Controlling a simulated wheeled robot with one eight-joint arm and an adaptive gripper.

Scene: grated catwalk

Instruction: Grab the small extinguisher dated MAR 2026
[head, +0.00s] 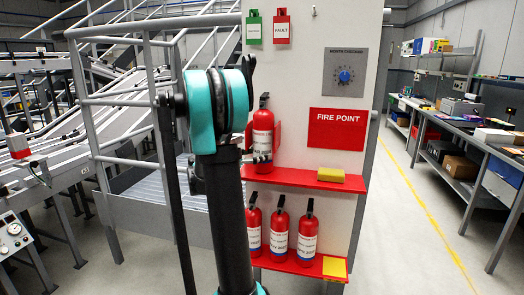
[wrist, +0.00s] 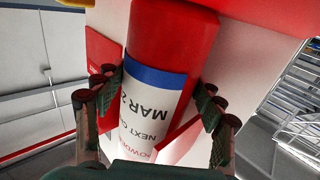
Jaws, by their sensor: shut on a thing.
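A red extinguisher (head: 263,130) with a white label stands upright at the upper red shelf (head: 300,178). In the wrist view the extinguisher (wrist: 172,35) appears upside down; its blue-banded label reads "MAR 2", the rest of the year curving out of sight, above "NEXT". My gripper (wrist: 157,105) has a finger on each side of its body and is shut on it. In the head view my gripper (head: 258,158) is partly hidden by my arm. I cannot tell whether the base is clear of the shelf. Three similar extinguishers (head: 280,230) stand on the lower shelf.
A yellow block (head: 331,175) lies on the upper shelf, right of the extinguisher. The white panel bears a FIRE POINT sign (head: 336,129) and a dial box (head: 345,72). Railings (head: 125,100) stand left, a loaded bench (head: 480,135) right. Floor between panel and bench is clear.

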